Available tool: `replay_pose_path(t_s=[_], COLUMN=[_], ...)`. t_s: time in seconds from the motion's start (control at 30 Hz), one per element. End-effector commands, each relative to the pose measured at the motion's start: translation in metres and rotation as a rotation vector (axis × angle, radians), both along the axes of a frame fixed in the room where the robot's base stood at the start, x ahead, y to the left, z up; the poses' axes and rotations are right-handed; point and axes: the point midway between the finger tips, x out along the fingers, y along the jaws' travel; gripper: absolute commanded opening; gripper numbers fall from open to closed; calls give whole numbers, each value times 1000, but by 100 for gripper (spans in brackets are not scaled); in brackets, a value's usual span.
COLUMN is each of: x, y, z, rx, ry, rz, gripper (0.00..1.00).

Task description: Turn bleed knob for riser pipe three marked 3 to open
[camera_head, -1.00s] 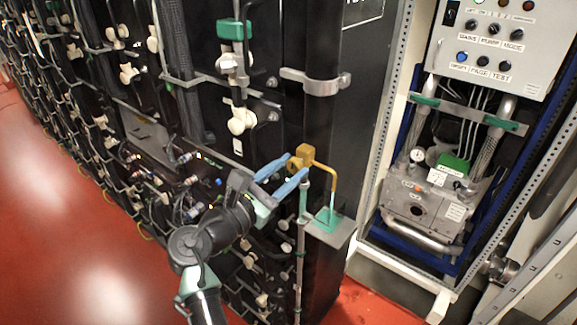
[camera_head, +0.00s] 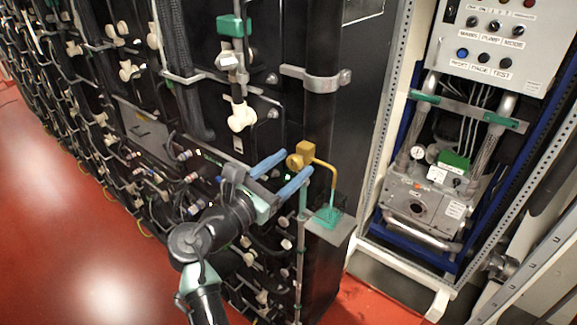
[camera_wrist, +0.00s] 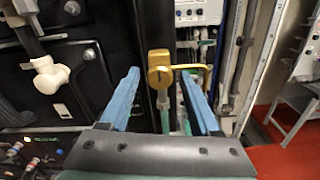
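A brass bleed knob or valve body (camera_head: 301,156) sits at the top of a riser pipe (camera_head: 301,225) at the front corner of the black rack. It also shows in the wrist view (camera_wrist: 160,70). A bent brass spout runs from it down to a teal cup (camera_head: 327,217). No mark 3 is readable. My gripper (camera_head: 298,162) is open, with its blue fingers apart and pointing at the brass piece. In the wrist view my gripper (camera_wrist: 161,73) has the brass piece between its fingertips, with gaps on both sides. I cannot tell whether the tips reach past it.
A black column with a metal clamp (camera_head: 315,79) stands just above and behind the brass piece. White valve handles (camera_head: 241,117) and hoses crowd the rack to the left. A control panel (camera_head: 492,50) and a pump unit (camera_head: 430,210) stand at right. Red floor lies open at left.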

Motion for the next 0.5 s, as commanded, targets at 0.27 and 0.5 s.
replay_pose_path(t_s=[0.27, 0.5], x=[0, -15], y=[0, 12], z=[1, -3], rx=[1, 2], ry=[-2, -4], rz=[1, 4], gripper=[69, 69])
